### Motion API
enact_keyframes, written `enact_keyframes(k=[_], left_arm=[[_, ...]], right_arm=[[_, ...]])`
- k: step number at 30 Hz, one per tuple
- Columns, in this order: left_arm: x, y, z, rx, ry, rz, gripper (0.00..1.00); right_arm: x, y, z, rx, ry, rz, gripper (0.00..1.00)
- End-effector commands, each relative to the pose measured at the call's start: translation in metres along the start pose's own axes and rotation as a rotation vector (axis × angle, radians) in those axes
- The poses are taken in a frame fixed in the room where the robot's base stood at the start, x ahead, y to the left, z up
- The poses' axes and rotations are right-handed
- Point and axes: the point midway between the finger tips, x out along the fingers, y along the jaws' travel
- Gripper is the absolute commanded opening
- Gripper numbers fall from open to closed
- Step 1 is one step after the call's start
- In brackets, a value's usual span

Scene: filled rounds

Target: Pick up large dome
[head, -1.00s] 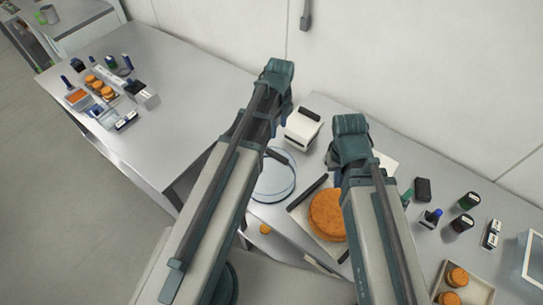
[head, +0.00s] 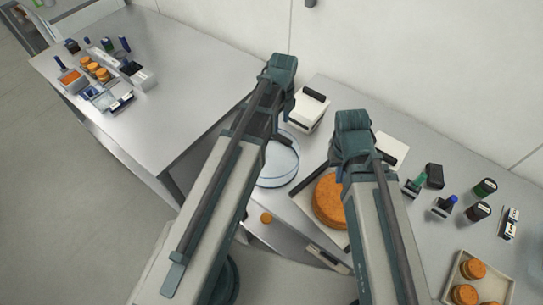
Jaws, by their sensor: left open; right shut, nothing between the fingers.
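A clear, round, glass-like piece with a pale rim (head: 279,168), which looks like the large dome, sits on the right-hand table, partly hidden by my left arm. My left gripper (head: 287,106) is raised at the end of its arm, above and beyond the clear piece; its fingers point away and hardly show, but it is open and apart from the piece. My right gripper (head: 337,158) is shut and empty, over the table beside a large orange round (head: 328,203). My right arm hides part of that round.
A white box-like device (head: 307,112) stands behind the clear piece. Dark bottles (head: 484,188), stamps and a tray of small orange rounds (head: 459,278) are at right. A second table (head: 190,75) at left holds a cluster of small items; its middle is clear.

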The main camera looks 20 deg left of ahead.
Motion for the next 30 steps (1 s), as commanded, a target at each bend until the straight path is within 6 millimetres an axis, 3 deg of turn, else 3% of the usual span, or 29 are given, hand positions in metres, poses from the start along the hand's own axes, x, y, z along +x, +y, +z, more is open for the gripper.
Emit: enact_keyframes(k=[8, 21, 30], left_arm=[[0.006, 0.001, 0.000, 0.000, 0.000, 0.000, 0.60], [0.053, 0.004, 0.000, 0.000, 0.000, 0.000, 0.60], [0.052, 0.004, 0.000, 0.000, 0.000, 0.000, 0.60]], right_arm=[[0.006, -0.001, 0.000, -0.001, 0.000, 0.000, 0.00], [0.052, -0.005, -0.003, -0.011, 0.000, 0.002, 0.00], [0.051, -0.005, -0.003, -0.012, 0.000, 0.002, 0.00]])
